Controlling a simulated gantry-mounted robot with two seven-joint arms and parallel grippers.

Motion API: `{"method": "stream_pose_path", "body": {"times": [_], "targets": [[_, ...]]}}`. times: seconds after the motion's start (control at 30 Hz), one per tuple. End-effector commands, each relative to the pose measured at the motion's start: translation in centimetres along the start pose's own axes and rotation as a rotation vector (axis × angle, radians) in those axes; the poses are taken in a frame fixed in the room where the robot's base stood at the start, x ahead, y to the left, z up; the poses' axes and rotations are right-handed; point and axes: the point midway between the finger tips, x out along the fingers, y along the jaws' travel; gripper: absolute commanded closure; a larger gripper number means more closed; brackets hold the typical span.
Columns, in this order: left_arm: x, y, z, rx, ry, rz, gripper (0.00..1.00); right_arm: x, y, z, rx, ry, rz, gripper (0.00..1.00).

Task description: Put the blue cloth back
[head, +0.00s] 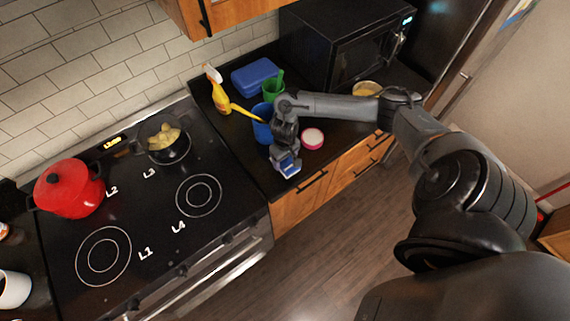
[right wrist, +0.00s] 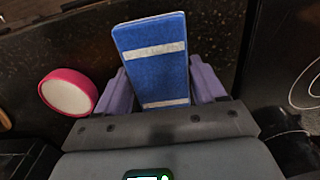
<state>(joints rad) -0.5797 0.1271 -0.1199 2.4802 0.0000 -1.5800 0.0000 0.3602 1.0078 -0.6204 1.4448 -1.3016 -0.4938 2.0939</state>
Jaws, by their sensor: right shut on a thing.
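The blue cloth (right wrist: 158,72) is a flat blue rectangle with two pale stripes. My right gripper (right wrist: 160,90) is shut on it, with one purple finger at each side of the cloth in the right wrist view. In the head view the cloth (head: 288,164) shows at the tip of my right gripper (head: 286,160), over the front part of the dark counter, right of the stove. I cannot tell whether the cloth touches the counter. My left gripper is not in view.
A pink-rimmed white round item (head: 312,138) sits close by on the counter. A blue container (head: 263,122), green cup (head: 273,86), yellow spray bottle (head: 216,90) and blue box (head: 255,76) stand behind. The stove holds a red pot (head: 68,190) and a pan (head: 168,150).

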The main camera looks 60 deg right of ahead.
Motion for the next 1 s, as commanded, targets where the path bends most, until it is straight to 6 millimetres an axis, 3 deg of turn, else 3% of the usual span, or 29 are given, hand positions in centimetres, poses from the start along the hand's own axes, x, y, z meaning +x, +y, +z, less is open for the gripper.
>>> {"method": "stream_pose_path", "body": {"times": [0.3, 0.73, 0.77, 0.9, 1.0], "targets": [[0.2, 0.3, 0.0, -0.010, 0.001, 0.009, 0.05, 3.5, 0.0, 0.0, 0.002, -0.001, 0.000, 0.64], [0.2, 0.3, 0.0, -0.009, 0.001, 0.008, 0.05, 4.0, 0.0, 0.1, 0.000, -0.001, 0.000, 0.64], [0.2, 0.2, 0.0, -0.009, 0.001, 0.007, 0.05, 3.9, 0.0, 0.1, 0.000, 0.000, 0.000, 0.28], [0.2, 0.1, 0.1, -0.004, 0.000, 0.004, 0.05, 3.9, 0.0, 0.1, 0.000, 0.000, 0.000, 0.06], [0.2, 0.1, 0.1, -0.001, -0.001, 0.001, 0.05, 3.9, 0.0, 0.1, 0.000, 0.000, 0.000, 0.05]]}}
